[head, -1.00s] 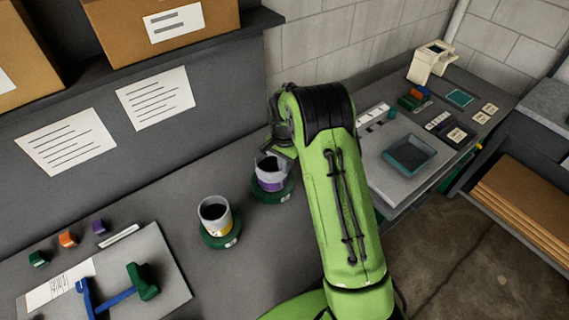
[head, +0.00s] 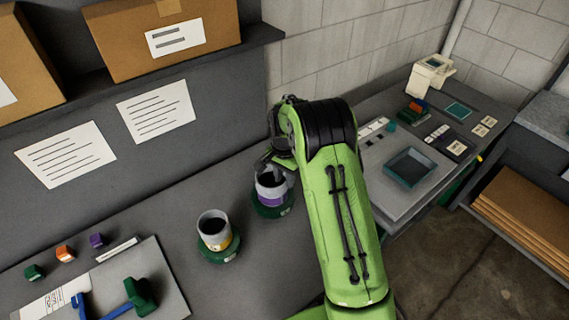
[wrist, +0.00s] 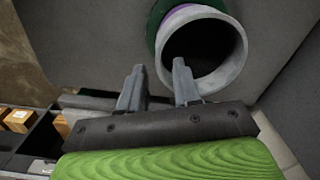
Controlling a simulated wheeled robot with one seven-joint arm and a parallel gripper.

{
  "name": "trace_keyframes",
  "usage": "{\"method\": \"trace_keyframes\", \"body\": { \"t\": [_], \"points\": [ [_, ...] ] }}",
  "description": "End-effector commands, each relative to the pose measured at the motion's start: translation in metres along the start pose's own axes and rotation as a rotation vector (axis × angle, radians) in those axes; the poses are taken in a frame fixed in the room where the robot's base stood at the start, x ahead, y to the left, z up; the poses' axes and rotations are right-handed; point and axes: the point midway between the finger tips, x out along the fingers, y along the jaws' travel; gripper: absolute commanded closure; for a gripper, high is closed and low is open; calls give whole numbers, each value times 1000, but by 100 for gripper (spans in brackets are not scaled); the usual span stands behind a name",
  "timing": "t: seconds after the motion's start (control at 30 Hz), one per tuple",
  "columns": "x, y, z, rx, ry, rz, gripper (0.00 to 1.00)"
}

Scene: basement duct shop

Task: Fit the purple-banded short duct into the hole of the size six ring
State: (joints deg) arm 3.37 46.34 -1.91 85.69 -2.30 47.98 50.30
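The purple-banded short duct (head: 268,196) is a pale grey open cylinder. It stands upright at a dark green ring (head: 273,212) on the grey bench. How deep it sits in the ring's hole is hidden, and the ring's label is too small to read. In the wrist view the duct's round mouth (wrist: 229,80) is just beyond my fingers, with a little purple band and green ring behind it. My gripper (wrist: 158,82) has its two fingers apart, near the duct's rim. The right finger overlaps the rim in the picture; contact cannot be told.
A yellow-banded duct (head: 212,222) stands in another green ring (head: 219,255), close by at lower left. A grey board (head: 160,290) with blue and green pieces lies at the bottom left. A dark tray (head: 410,167) is at the right. Boxes (head: 160,40) stand on the shelf above.

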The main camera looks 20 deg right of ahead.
Motion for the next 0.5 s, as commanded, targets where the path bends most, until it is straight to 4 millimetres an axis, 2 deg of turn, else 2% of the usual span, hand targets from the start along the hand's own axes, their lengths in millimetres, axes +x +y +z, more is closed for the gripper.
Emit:
{"method": "trace_keyframes", "body": {
  "t": [0.3,0.5],
  "points": [
    [-92,-1,-1,0,5,-7,68],
    [-134,-1,-1,0,4,-5,68]
  ]
}}
